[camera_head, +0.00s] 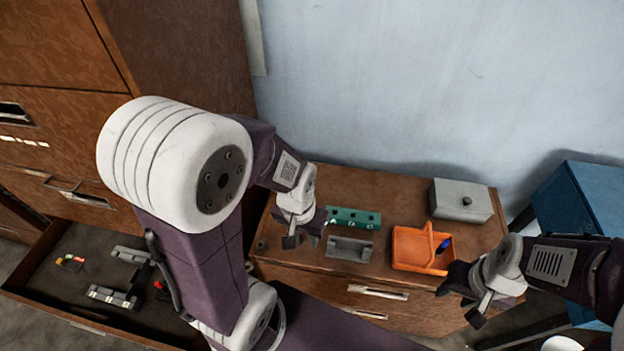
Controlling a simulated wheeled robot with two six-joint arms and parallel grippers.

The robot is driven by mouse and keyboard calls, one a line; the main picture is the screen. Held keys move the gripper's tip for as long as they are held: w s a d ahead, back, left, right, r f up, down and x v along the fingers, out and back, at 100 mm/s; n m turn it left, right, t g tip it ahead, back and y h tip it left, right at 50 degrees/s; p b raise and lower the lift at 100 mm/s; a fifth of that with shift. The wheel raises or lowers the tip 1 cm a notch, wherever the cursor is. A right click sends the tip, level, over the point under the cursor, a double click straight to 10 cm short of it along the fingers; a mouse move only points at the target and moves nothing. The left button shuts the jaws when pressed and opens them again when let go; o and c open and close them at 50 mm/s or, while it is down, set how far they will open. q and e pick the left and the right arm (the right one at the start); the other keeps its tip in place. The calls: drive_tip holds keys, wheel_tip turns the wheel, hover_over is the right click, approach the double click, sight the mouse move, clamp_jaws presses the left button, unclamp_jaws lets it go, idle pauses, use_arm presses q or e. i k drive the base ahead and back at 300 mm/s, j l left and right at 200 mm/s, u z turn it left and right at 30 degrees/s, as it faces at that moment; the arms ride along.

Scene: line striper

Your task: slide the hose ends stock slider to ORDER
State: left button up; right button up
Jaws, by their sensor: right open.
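In the head view a small block with red, green and yellow marks (71,262) lies in the open drawer (60,312) at the lower left; it may be a stock slider, but its lettering is too small to read. A second red-marked piece (160,285) shows in the drawer, partly hidden by my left arm. I cannot tell which belongs to the hose ends. My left gripper (302,240) is above the cabinet top beside the green strip, its fingers apart, with nothing seen between them. My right gripper (460,303) is open and empty at the cabinet's front right.
Grey holders (108,296) lie in the drawer. On the cabinet top (395,195) are a green strip with holes (354,218), a grey bracket (349,249), an orange basket (412,248) holding a blue item, and a grey box (461,200). A blue box (580,205) stands right.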

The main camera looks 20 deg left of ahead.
sight(61, 261)
drive_tip(key=k+u, duration=0.1)
drive_tip(key=u, duration=0.4)
drive_tip(key=k+u, duration=0.1)
drive_tip(key=u, duration=0.4)
drive_tip(key=j+u, duration=0.15)
drive_tip(key=u, duration=0.35)
drive_tip(key=k+j+u, duration=0.15)
drive_tip(key=u, duration=0.3)
drive_tip(key=j+u, duration=0.1)
drive_tip(key=u, duration=0.4)
drive_tip(key=j+u, duration=0.2)
drive_tip(key=u, duration=0.3)
drive_tip(key=i+j+z, duration=0.35)
drive_tip(key=j, duration=0.25)
drive_tip(key=i+j+z, duration=0.15)
drive_tip(key=i+j, duration=0.15)
drive_tip(key=i+j+z, duration=0.15)
drive_tip(key=j, duration=0.25)
drive_tip(key=i+j+z, duration=0.2)
drive_tip(key=j, duration=0.15)
drive_tip(key=i+j+z, duration=0.15)
drive_tip(key=j, duration=0.25)
drive_tip(key=i+j+z, duration=0.85)
